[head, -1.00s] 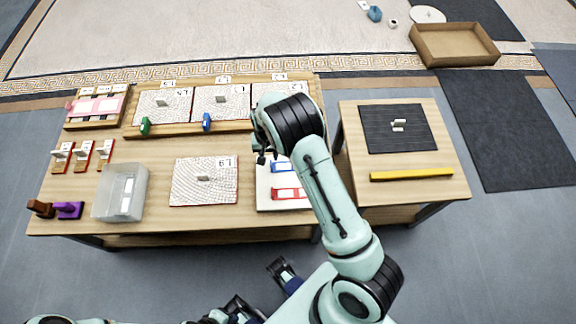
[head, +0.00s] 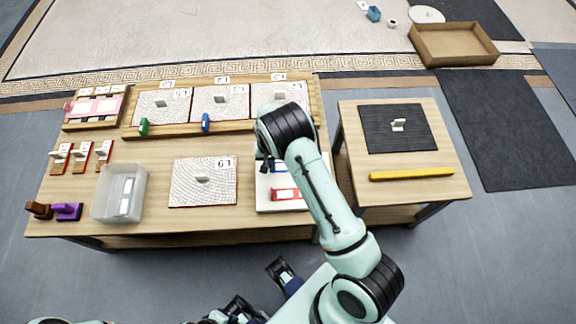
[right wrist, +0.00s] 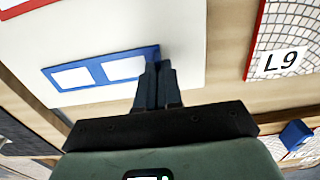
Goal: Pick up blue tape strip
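The blue tape strip (right wrist: 102,70) is a blue-framed piece with two white labels, lying on a white board (right wrist: 160,20). In the head view the strip (head: 281,168) is partly hidden by my right arm. My right gripper (right wrist: 157,66) has its two dark fingers close together, with the tips at the strip's right end in the right wrist view. No gap wide enough to hold the strip shows, and I cannot tell whether the tips touch it. In the head view the right gripper (head: 265,163) is small and dark. Dark parts of my left arm show at the bottom edge; its fingers are unclear.
A red strip (head: 286,194) lies in front of the blue one on the board. The L9 panel (head: 190,190) is to the left, with a clear bin (head: 106,210) beyond it. A side table (head: 440,190) carries a yellow bar (head: 411,174).

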